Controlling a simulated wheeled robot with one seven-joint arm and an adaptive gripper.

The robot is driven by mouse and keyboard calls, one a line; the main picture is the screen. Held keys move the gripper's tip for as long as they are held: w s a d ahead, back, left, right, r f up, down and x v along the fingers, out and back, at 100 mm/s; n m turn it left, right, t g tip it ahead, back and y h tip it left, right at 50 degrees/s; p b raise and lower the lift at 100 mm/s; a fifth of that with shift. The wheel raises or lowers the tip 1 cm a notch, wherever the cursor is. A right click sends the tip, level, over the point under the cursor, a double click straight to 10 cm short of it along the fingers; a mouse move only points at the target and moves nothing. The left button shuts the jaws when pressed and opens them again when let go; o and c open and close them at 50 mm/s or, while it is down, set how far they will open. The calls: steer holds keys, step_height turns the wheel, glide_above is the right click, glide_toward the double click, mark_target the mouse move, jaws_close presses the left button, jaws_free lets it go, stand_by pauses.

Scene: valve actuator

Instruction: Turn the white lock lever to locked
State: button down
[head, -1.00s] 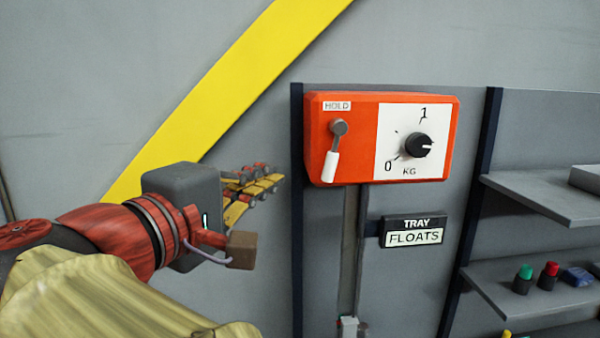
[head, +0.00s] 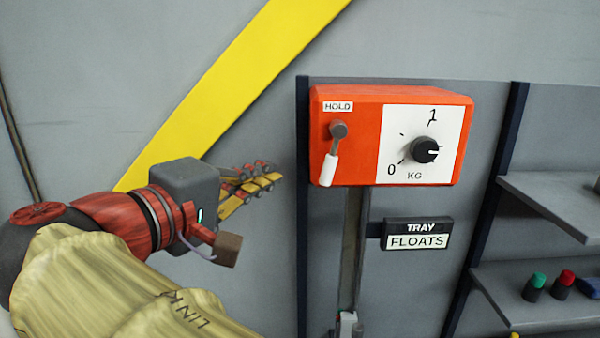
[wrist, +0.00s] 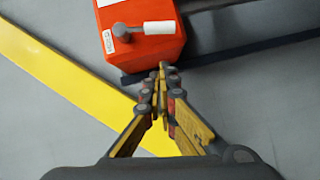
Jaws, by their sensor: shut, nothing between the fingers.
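The white lock lever (head: 330,169) hangs from a grey pivot (head: 339,130) on the left of the front of an orange box (head: 360,105). It points down, tilted slightly left, under a label reading HOLD (head: 338,106). My gripper (head: 275,178) is left of the box, apart from it and from the lever, with its yellow fingers shut and empty. In the wrist view the closed fingertips (wrist: 162,70) are just below the box edge, and the lever's white handle (wrist: 159,27) lies sideways beyond them.
A black knob (head: 425,150) sits on a white dial marked 0, 1 and KG. Grey shelves (head: 545,195) with small coloured items stand at right.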

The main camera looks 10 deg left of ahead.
mark_target(332, 153)
steer(key=w+d, duration=0.1)
steer(key=w, duration=0.1)
steer(key=w+d+f, duration=0.1)
steer(key=w+d, duration=0.2)
steer(key=w, duration=0.2)
steer(key=shift+d+f+p, duration=0.25)
steer(key=shift+d+p, duration=0.05)
steer(key=shift+p, duration=0.1)
steer(key=shift+d, duration=0.1)
